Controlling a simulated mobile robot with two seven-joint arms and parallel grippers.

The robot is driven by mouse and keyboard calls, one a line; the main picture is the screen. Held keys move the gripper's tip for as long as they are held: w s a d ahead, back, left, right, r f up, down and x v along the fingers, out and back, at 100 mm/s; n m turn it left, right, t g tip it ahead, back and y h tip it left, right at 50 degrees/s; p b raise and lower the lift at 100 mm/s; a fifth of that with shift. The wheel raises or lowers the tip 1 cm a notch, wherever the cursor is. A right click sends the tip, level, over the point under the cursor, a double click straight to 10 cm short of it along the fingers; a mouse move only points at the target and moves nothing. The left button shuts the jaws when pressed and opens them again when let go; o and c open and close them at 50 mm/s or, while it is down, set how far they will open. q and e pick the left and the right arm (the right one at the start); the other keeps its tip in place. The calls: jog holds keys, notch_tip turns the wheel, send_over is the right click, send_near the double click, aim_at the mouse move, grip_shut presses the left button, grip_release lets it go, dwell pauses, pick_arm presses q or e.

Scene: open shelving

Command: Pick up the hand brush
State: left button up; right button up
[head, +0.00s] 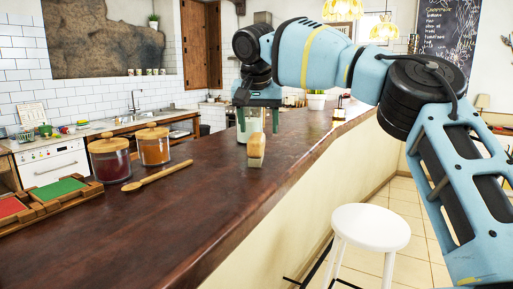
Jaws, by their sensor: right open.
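The hand brush (257,150), with a wooden back and pale bristles, rests on the dark wooden counter (205,205). My right gripper (258,122) hangs over the counter, fingers pointing down, just above and behind the brush in the head view. Its fingers are apart, with nothing held between them. Whether they touch the brush cannot be told. My left gripper is not in view.
Two lidded glass jars, one dark red (110,160) and one orange (153,146), stand to the left. A wooden spoon (156,176) lies in front of them. A wooden tray (50,207) sits at far left. A white stool (370,227) stands beside the counter.

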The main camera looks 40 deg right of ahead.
aim_at(258, 136)
jog(key=shift+d+f, duration=0.1)
jog(key=shift+f, duration=0.3)
jog(key=shift+x, duration=0.95)
jog(key=shift+w+f, duration=0.2)
jog(key=shift+f, duration=0.15)
jog(key=x, duration=0.2)
jog(key=p+x, duration=0.1)
jog(key=x, duration=0.1)
jog(key=shift+w+f, duration=0.2)
jog(key=shift+w, duration=0.05)
jog(key=shift+a, duration=0.2)
jog(key=shift+c, duration=0.9)
jog(key=c, duration=1)
jog(key=shift+r, duration=0.15)
